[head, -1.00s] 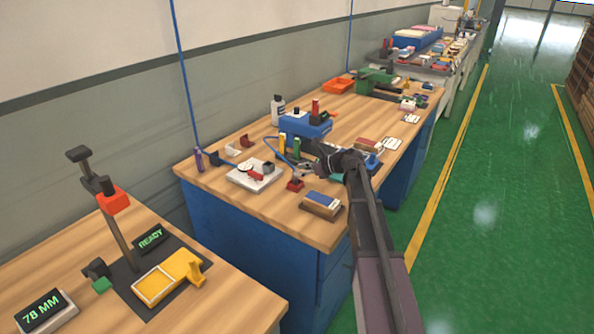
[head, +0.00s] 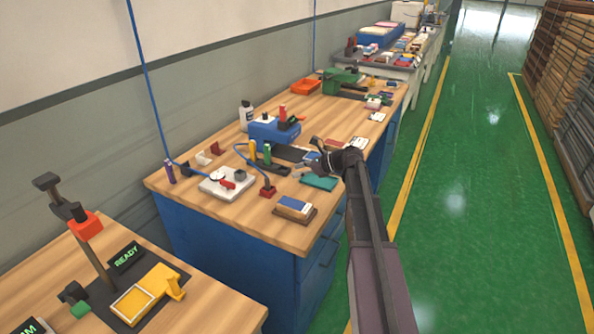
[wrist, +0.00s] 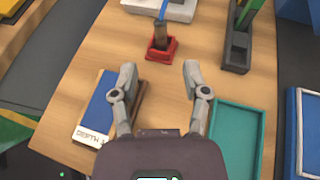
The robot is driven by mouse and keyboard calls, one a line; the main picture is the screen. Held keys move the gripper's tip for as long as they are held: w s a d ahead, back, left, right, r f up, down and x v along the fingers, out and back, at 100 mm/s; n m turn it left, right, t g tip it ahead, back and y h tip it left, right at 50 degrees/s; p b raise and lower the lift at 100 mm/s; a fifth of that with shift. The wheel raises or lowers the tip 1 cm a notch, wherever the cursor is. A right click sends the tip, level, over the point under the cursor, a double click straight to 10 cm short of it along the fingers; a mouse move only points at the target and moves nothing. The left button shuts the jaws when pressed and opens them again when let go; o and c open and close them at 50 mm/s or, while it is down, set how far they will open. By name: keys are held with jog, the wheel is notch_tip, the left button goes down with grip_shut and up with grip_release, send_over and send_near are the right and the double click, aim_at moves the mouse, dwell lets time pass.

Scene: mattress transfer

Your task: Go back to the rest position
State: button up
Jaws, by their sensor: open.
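My gripper (wrist: 160,80) is open and empty in the wrist view, with its two fingers apart above the wooden workbench. In the head view my gripper (head: 318,154) is over the right part of the workbench (head: 240,228), at the end of my arm. Below it in the wrist view, a blue and white block (wrist: 97,106) marked "DEPTH" is to the left, a teal tray (wrist: 236,135) to the right, and a red base with a dark post (wrist: 161,46) ahead between the fingertips. The red base also shows in the head view (head: 267,191).
A white plate with small parts (head: 226,184), a blue box (head: 273,131) and a white bottle (head: 246,117) stand on the workbench. A nearer bench carries a yellow fixture (head: 146,295) and a clamp stand (head: 90,240). The green floor (head: 470,210) at right is clear.

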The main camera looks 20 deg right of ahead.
dwell(0.6)
